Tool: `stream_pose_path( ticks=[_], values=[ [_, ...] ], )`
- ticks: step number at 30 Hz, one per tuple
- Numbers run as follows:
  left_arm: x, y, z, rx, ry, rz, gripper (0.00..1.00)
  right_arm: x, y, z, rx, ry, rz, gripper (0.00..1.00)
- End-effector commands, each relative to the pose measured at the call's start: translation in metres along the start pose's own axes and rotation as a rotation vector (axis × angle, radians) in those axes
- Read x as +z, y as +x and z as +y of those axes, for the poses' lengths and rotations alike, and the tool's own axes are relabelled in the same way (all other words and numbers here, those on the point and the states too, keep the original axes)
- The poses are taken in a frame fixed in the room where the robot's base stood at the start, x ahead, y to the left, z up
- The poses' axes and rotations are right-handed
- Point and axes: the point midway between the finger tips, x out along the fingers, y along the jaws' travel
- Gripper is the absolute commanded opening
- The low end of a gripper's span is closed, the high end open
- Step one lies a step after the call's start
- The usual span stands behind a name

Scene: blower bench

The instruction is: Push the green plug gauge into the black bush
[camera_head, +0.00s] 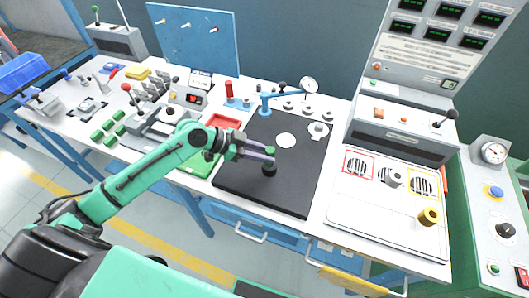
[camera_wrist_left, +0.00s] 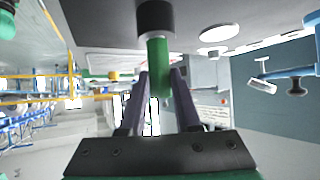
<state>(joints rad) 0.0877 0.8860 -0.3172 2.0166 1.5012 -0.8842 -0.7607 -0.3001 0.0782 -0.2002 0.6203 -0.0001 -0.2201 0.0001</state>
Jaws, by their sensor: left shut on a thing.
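My left gripper (camera_head: 269,156) reaches in from the left over the black mat and is shut on the green plug gauge. In the left wrist view the green plug gauge (camera_wrist_left: 158,58) is between the two dark fingers of my left gripper (camera_wrist_left: 161,74). The black bush (camera_wrist_left: 156,18) is at the gauge's far end, in line with it. The gauge meets the bush's edge in that picture; how deep it sits cannot be told. In the head view the black bush (camera_head: 269,171) shows just below the fingertips. The fingers mostly hide the gauge there. My right gripper is out of view.
The black mat (camera_head: 235,184) is clear in front of the bush. A white disc (camera_head: 286,140) and a dial gauge on a blue stand (camera_head: 266,105) are behind it. A red tray (camera_head: 222,121) is at the mat's left. A white panel (camera_head: 365,225) stands right.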

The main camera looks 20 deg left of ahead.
Motion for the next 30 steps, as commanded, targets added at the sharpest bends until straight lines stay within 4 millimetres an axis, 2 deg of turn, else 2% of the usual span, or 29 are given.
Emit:
stream_pose_path(
  ticks=[8,9,11,20,23,26,30],
  values=[
    [0.003,0.001,0.001,0.002,-0.002,-0.003,0.00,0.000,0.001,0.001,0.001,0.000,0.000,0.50],
    [0.003,0.001,0.001,0.002,-0.002,-0.003,0.47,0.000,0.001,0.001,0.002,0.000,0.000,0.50],
    [0.003,0.001,0.001,0.002,-0.002,-0.002,0.67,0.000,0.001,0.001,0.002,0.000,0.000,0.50],
    [0.003,0.001,0.000,0.001,-0.001,-0.002,0.67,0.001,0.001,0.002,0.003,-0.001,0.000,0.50],
    [0.004,-0.006,0.000,0.000,-0.002,-0.003,0.67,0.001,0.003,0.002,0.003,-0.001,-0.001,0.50],
    [0.006,-0.022,0.000,-0.001,-0.001,-0.006,0.67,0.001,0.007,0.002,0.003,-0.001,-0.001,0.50],
    [0.006,-0.057,0.001,0.001,-0.001,-0.009,0.67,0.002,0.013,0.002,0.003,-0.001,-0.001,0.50]
  ],
)
